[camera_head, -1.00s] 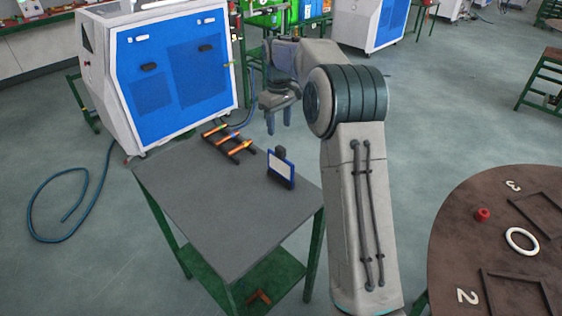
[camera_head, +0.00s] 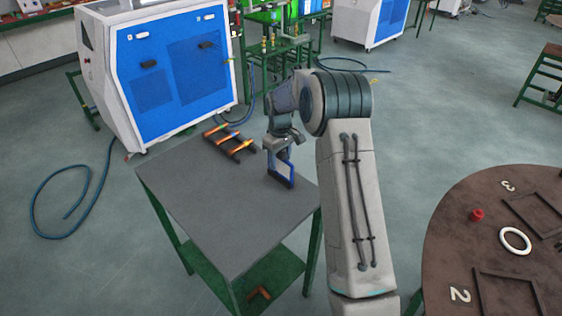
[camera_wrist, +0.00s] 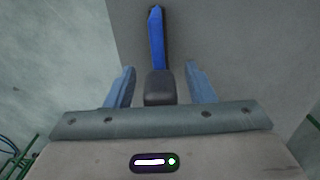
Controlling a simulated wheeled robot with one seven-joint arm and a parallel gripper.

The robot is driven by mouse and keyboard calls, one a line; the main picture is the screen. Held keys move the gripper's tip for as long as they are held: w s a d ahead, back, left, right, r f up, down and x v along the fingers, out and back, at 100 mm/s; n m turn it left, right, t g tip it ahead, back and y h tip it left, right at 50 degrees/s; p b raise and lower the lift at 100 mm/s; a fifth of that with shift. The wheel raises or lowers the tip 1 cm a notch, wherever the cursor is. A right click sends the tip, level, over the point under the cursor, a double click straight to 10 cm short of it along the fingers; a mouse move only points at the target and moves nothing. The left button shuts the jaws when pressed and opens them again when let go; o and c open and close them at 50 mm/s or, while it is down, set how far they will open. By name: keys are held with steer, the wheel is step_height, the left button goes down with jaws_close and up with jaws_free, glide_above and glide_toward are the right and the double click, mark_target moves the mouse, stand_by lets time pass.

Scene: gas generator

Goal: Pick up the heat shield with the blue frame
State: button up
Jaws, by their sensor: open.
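The heat shield with the blue frame (camera_head: 289,180) stands upright on the grey table, near its right edge. My gripper (camera_head: 281,154) is directly above it and hides its upper part in the head view. In the wrist view, the blue frame (camera_wrist: 157,38) shows as a narrow edge running away from me, with a dark handle block (camera_wrist: 160,88) at its near end. My gripper's two fingers (camera_wrist: 160,86) are open, one on each side of the dark block, with a gap on both sides.
The grey table (camera_head: 215,220) has free room at its front and left. A dark rack with orange rods (camera_head: 230,142) lies at the back of the table. A blue and white machine (camera_head: 165,75) stands behind. A round brown table (camera_head: 455,235) is at the right.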

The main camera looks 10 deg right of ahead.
steer(key=shift+f, duration=0.1)
jaws_close()
